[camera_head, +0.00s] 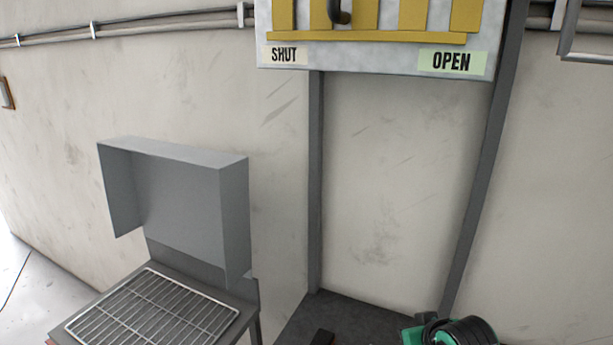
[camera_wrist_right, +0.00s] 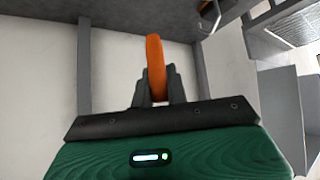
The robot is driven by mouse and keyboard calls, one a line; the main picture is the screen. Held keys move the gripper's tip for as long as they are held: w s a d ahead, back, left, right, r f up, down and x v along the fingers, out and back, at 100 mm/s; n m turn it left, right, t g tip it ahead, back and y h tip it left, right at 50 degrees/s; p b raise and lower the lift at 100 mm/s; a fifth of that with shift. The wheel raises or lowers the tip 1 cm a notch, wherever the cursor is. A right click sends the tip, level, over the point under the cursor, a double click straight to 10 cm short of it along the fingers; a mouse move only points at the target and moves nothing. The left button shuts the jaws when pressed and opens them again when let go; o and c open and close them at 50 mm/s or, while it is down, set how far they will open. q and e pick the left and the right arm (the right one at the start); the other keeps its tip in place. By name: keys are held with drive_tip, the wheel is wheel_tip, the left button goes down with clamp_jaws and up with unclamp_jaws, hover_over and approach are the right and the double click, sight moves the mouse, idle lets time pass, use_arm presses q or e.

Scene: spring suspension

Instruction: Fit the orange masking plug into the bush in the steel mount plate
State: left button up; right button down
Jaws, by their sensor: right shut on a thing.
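The orange masking plug (camera_wrist_right: 155,55) stands up between the fingers of my right gripper (camera_wrist_right: 158,86) in the right wrist view. In the head view a green and black part of my right arm (camera_head: 455,331) shows at the bottom edge. I cannot make out the steel mount plate or its bush in either view. My left gripper is not in view.
A grey panel (camera_head: 345,58) with yellow bars and SHUT and OPEN labels hangs above a dark surface (camera_head: 365,318) between two grey posts. To the left, a grey hood (camera_head: 190,205) stands behind a wire rack (camera_head: 155,312). A small dark, orange-marked object (camera_head: 322,338) is cut off below.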

drive_tip(key=shift+s+a+m+h+b, duration=0.1)
drive_tip(key=shift+a+m+h+b, duration=0.55)
drive_tip(key=shift+m, duration=0.45)
drive_tip(key=shift+d, duration=0.1)
